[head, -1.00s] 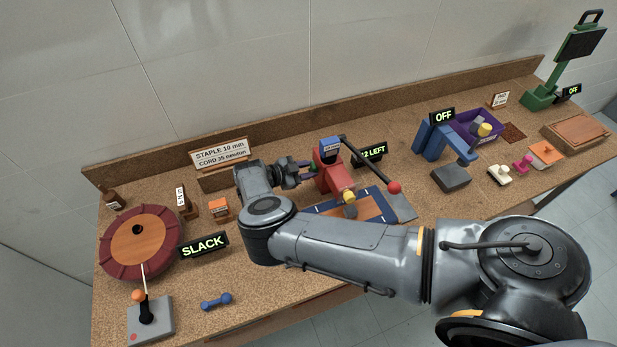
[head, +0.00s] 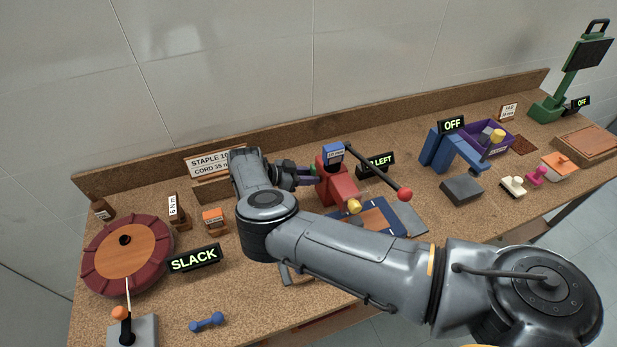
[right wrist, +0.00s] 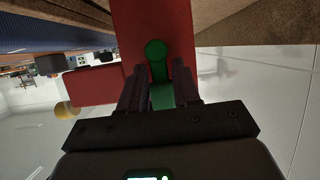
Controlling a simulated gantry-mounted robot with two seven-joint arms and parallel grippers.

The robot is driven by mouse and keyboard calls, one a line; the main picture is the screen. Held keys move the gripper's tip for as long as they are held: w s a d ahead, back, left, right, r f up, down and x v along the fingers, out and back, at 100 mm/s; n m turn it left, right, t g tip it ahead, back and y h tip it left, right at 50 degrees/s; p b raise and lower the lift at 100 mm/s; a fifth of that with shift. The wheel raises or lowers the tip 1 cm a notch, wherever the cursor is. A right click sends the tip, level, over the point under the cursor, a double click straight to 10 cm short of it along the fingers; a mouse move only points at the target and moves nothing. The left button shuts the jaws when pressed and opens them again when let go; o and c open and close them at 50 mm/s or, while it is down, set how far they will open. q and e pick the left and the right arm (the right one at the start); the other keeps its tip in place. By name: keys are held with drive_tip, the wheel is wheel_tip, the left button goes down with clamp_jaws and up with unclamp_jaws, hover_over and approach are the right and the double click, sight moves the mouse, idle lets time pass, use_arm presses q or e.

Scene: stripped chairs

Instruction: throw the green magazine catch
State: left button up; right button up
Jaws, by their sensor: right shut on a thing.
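The red stapling machine (head: 337,187) stands at the middle of the bench, with a blue block on top and a black lever ending in a red ball (head: 404,194). In the right wrist view, the green magazine catch (right wrist: 156,52) lies against the machine's red side (right wrist: 182,22). My right gripper (head: 313,176) reaches the machine's left side. Its dark fingers (right wrist: 158,82) stand on both sides of the green catch and are shut on it. The catch is hidden by the gripper in the head view. My left gripper is not in view.
A round maroon-rimmed seat (head: 125,255) and a "SLACK" display (head: 194,258) are at left. A blue press (head: 452,152), a purple bin (head: 492,139) and a grey block (head: 461,190) stand at right. My right arm crosses the bench's front. A blue dumbbell-shaped piece (head: 207,322) lies front left.

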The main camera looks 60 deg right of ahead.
drive_tip(key=o, duration=1.1)
drive_tip(key=shift+c, duration=0.2)
drive_tip(key=shift+a, duration=0.1)
drive_tip(key=b+v, duration=0.2)
drive_tip(key=v, duration=0.8)
drive_tip(key=shift+w+a+r, duration=0.2)
